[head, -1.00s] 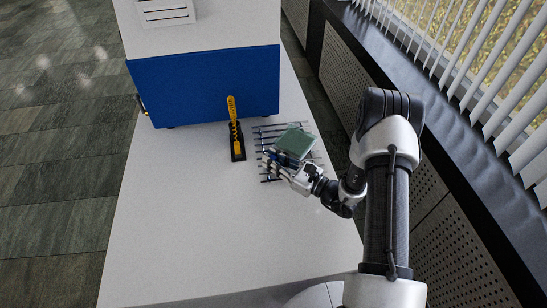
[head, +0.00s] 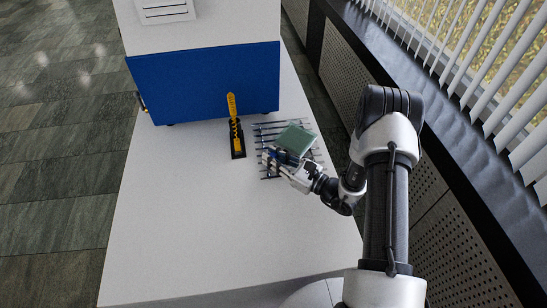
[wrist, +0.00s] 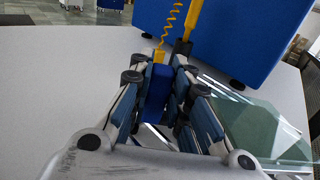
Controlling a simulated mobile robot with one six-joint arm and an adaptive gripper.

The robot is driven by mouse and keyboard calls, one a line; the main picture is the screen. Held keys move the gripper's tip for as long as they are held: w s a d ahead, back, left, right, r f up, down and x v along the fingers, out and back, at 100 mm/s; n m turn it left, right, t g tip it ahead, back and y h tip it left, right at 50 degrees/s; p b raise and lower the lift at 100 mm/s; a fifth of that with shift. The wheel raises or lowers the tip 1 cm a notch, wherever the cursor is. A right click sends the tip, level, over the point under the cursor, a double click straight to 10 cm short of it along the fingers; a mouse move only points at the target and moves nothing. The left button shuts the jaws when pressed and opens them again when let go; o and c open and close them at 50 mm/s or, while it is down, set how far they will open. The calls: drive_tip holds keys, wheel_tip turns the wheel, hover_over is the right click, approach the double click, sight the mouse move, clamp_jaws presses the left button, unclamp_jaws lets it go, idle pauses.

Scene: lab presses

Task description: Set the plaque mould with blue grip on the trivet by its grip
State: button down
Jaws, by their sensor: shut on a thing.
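The plaque mould is a flat, translucent green square plate (head: 296,139) with a blue grip (wrist: 156,92). In the head view the plate lies over the right part of the trivet (head: 265,130), a rack of thin dark bars. I cannot tell whether the plate touches the bars or hangs just above them. My gripper (head: 271,158) is over the trivet's near side, shut on the blue grip. In the wrist view the grip stands between the fingers, and the plate (wrist: 262,128) shows to the right, partly hidden by a finger.
A blue press box (head: 205,84) stands behind the trivet. A tool with a yellow handle (head: 232,106) on a black base stands just left of the trivet. The white tabletop (head: 190,220) is clear at the front and left. A window ledge runs along the right.

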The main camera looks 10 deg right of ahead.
drive_tip(key=shift+f, duration=0.35)
idle(0.3)
drive_tip(key=c, duration=1.4)
unclamp_jaws()
drive_tip(key=shift+f, duration=0.1)
